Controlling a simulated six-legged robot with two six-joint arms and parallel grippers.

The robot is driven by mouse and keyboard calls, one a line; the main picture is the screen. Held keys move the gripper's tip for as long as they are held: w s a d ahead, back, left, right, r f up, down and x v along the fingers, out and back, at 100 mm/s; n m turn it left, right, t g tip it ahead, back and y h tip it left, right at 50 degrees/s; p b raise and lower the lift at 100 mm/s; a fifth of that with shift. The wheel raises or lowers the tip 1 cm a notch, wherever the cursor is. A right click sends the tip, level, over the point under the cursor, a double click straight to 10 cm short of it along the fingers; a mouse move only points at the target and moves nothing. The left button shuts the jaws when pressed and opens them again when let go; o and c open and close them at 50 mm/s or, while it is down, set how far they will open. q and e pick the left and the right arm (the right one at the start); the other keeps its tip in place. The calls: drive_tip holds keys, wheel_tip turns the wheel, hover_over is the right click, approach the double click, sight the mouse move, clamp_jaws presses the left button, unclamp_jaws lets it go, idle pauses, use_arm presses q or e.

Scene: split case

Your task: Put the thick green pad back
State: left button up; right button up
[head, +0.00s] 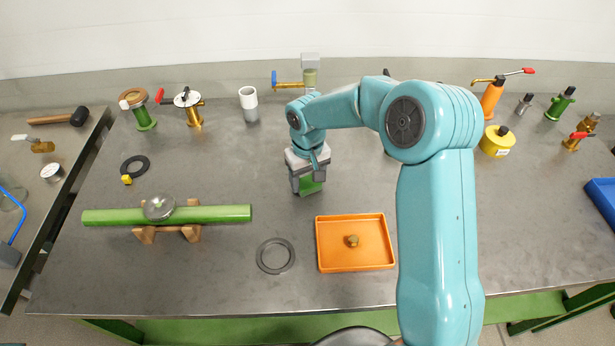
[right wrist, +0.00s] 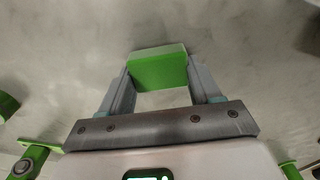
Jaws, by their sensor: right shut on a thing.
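The thick green pad (right wrist: 158,68) is a bright green block held between the two grey fingers of my right gripper (right wrist: 160,78) in the right wrist view. In the head view my right gripper (head: 308,183) points down at the middle of the table, and the green pad (head: 311,187) shows partly between its fingers. I cannot tell whether the pad touches the table. My left gripper is not in view.
An orange tray (head: 322,262) with a small brass fitting lies just in front, beside a grey ring (head: 275,256). A green pipe (head: 225,213) rests on wooden supports at left. A valve with a blue handle (head: 290,85) stands behind the gripper. Other fittings line the back.

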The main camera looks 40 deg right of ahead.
sight(308, 180)
drive_tip(key=shift+f, duration=0.1)
drive_tip(key=o, duration=0.9)
drive_tip(key=shift+o, duration=0.2)
wheel_tip(308, 180, up, 12)
drive_tip(key=shift+r, duration=0.2)
